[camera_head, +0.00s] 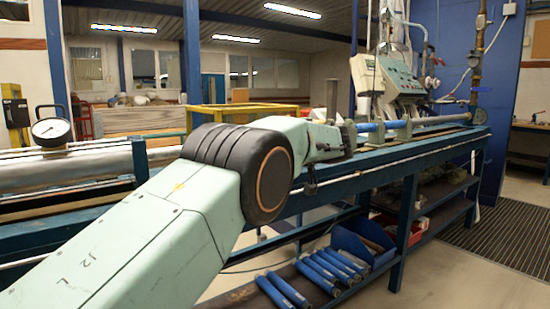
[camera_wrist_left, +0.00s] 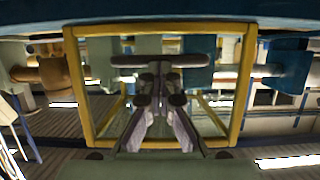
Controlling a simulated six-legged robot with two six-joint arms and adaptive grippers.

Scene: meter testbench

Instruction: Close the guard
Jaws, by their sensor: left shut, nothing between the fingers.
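The guard, a yellow frame with a clear panel (camera_wrist_left: 83,100), fills the middle of the left wrist view, which looks upside down. My left gripper (camera_wrist_left: 160,80) shows inside the frame's outline, its fingers together and empty. A grey horizontal bar (camera_wrist_left: 160,61) lies just beyond the fingertips; I cannot tell whether they touch it. In the head view my left arm reaches across to the bench, and its forearm hides much of the middle. A yellow frame (camera_head: 240,107) shows behind that arm; I cannot tell whether it is the guard. My right gripper is not in view.
The long blue bench (camera_head: 420,151) carries a pipe line and a grey control panel (camera_head: 388,76). A pressure gauge (camera_head: 51,130) stands at the left. Several blue cylinders (camera_head: 283,289) and a blue bin (camera_head: 362,240) lie on the lower shelf. The floor at the right is clear.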

